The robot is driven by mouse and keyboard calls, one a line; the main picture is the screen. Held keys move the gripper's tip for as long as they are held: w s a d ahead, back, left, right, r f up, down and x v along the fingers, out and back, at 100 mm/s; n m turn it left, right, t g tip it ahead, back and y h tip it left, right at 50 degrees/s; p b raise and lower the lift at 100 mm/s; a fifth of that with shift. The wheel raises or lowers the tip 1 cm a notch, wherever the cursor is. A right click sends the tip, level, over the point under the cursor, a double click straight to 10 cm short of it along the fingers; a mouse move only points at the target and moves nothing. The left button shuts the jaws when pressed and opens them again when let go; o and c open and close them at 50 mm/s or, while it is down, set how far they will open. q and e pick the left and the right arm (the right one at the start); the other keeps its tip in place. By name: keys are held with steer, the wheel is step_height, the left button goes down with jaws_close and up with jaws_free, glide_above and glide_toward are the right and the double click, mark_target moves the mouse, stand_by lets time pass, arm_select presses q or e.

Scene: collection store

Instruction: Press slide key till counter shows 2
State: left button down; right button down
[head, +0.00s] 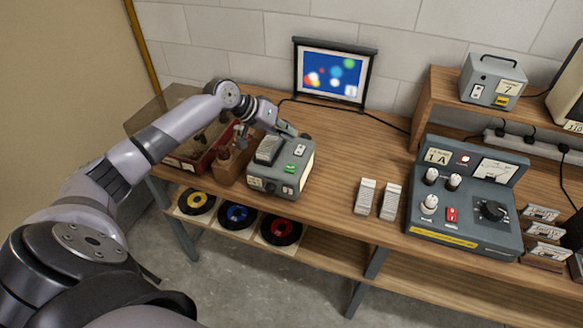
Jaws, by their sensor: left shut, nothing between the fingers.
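A grey-green slide projector (282,176) stands on the wooden bench left of centre. A block of slides (268,149) sits in its top. A green key (291,168) and a small white window (300,149) are on its top face; I cannot read a number there. My left gripper (303,136) is shut and empty, over the projector's back edge, behind the white window and apart from the green key. Whether it touches the housing cannot be told. My right gripper is out of view.
A small screen (331,74) with coloured spots stands at the back. A wooden block (231,166) and a red box (192,160) stand left of the projector. Two slide stacks (376,198) and a control console (464,205) stand right. Bench between screen and stacks is clear.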

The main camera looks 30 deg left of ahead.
arm_select(q)
steer(key=shift+f, duration=0.2)
steer(key=b, duration=0.7)
glide_above(289, 166)
step_height(289, 166, down, 7)
steer(key=shift+r, duration=0.1)
steer(key=shift+f, duration=0.85)
steer(key=shift+f, duration=0.15)
steer(key=shift+f, duration=0.3)
stand_by(0.5)
